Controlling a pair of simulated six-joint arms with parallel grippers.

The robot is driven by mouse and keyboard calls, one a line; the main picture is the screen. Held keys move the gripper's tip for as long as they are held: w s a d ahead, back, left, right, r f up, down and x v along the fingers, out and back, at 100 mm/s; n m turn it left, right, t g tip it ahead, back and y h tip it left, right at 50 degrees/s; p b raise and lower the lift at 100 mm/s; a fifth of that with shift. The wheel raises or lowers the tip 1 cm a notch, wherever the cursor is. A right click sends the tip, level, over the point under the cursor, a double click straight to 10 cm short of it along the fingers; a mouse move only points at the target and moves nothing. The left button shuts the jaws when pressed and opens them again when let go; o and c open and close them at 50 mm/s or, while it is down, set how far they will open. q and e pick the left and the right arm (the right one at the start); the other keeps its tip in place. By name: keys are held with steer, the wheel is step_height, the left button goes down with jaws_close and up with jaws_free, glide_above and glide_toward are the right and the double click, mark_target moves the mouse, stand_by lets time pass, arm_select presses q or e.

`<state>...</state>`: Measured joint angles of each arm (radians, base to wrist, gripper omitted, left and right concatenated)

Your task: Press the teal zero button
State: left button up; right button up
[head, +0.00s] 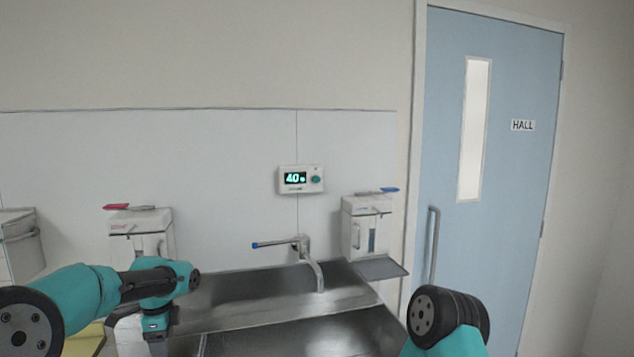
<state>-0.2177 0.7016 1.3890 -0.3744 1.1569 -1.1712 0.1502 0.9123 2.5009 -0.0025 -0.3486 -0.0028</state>
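The teal zero button (316,179) is a small round knob on the right side of a white wall display unit (290,188). The lit screen beside it reads about 4.0 in green digits. The unit is mounted on the white splashback above the sink. My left gripper (156,347) is at the lower left, pointing down, below and well left of the button. Its fingertips are cut off or hidden at the bottom edge. My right arm shows only as a teal and black joint at the lower right; its gripper is outside the frame.
A steel sink (270,297) with a lever tap (300,257) lies below the unit. Wall dispensers with a red lever (116,207) and a blue lever (390,190) flank it. A blue door (505,110) is at right. The wall around the button is clear.

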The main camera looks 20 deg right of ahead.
jaws_close()
stand_by(0.9)
stand_by(0.4)
